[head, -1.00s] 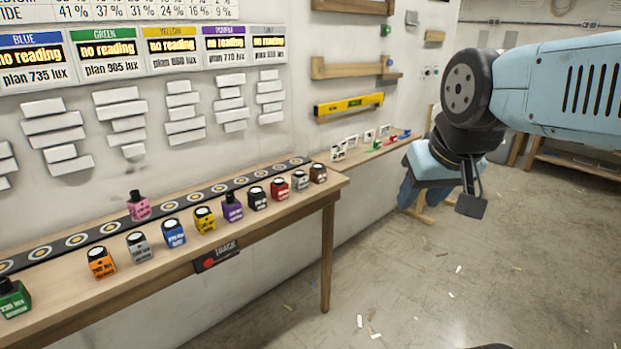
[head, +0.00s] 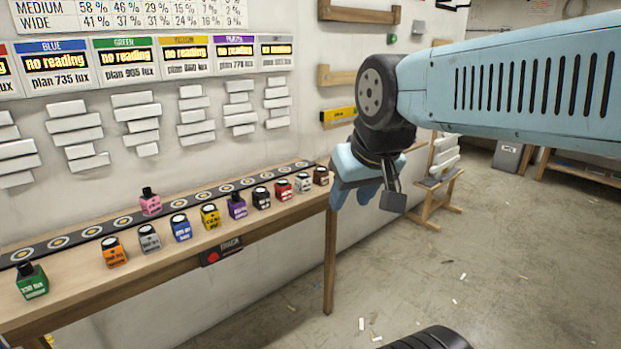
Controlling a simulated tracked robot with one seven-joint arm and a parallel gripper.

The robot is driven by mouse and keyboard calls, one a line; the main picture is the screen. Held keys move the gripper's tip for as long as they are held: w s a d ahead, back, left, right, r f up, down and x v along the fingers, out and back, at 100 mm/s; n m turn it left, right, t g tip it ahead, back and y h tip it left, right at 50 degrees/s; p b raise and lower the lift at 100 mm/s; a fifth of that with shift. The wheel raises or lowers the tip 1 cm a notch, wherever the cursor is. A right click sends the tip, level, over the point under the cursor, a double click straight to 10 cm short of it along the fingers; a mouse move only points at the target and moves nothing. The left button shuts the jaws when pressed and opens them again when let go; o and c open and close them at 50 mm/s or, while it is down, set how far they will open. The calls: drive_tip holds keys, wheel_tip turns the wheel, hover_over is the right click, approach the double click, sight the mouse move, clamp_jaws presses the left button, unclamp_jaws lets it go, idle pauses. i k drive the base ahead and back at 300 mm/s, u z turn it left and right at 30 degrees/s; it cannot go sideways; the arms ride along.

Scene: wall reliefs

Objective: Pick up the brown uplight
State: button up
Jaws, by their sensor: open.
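The brown uplight (head: 321,176) is a small dark brown block with a round top. It stands upright at the right end of the row on the wooden bench (head: 120,284), beside a grey uplight (head: 302,182). My gripper (head: 376,198) hangs in the air to the right of the brown uplight, past the bench's right end. It is open and nothing shows between its jaws. One jaw is partly hidden behind the wrist.
Several other coloured uplights stand along the bench, with a pink one (head: 150,201) on the black track (head: 120,225). A yellow level (head: 340,115) and wooden shelves are on the wall behind my arm. The floor on the right is mostly clear.

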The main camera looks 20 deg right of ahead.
sight(321, 173)
drive_tip(key=u, duration=0.1)
drive_tip(key=i, duration=1)
drive_tip(key=z, duration=0.1)
